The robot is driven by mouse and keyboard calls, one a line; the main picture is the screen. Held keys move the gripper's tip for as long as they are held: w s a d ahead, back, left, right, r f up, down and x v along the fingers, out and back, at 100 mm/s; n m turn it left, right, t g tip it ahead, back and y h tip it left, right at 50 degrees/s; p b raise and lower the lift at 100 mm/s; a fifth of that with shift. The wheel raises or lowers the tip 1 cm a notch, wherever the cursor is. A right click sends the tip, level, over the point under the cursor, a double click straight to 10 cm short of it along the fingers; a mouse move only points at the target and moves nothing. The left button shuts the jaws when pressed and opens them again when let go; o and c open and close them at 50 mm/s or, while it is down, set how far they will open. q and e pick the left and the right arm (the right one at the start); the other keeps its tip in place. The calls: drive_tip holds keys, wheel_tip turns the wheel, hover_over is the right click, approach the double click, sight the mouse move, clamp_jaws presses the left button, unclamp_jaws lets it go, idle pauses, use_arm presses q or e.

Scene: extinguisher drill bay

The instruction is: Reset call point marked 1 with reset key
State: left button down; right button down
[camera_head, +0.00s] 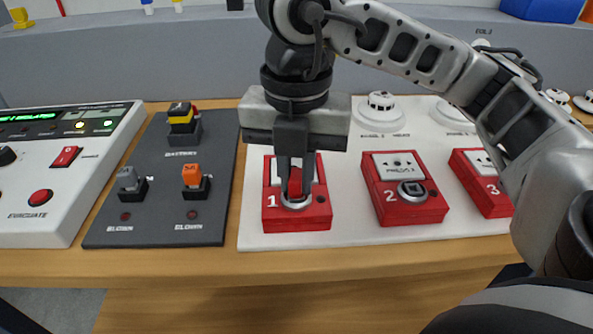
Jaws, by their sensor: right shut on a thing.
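The red call point marked 1 (318,212) sits on the white board, left of two similar units. My right gripper (294,190) is directly over it, pointing down. It is shut on a small red thing, seemingly the reset key (295,184), whose lower end is at the round silver lock of call point 1. I cannot tell how deep the key sits in the lock. The gripper hides part of the call point's white face. My left gripper is not in view.
Call point 2 (404,187) and call point 3 (484,182) stand to the right. White detectors (381,107) are behind them. A dark panel (157,222) with switches and a white control panel (83,190) lie left. The wooden front edge is clear.

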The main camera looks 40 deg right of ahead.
drive_tip(key=shift+r, duration=0.1)
idle(0.3)
drive_tip(key=shift+r+p, duration=1.8)
drive_tip(key=shift+r, duration=0.5)
drive_tip(key=shift+r, duration=0.15)
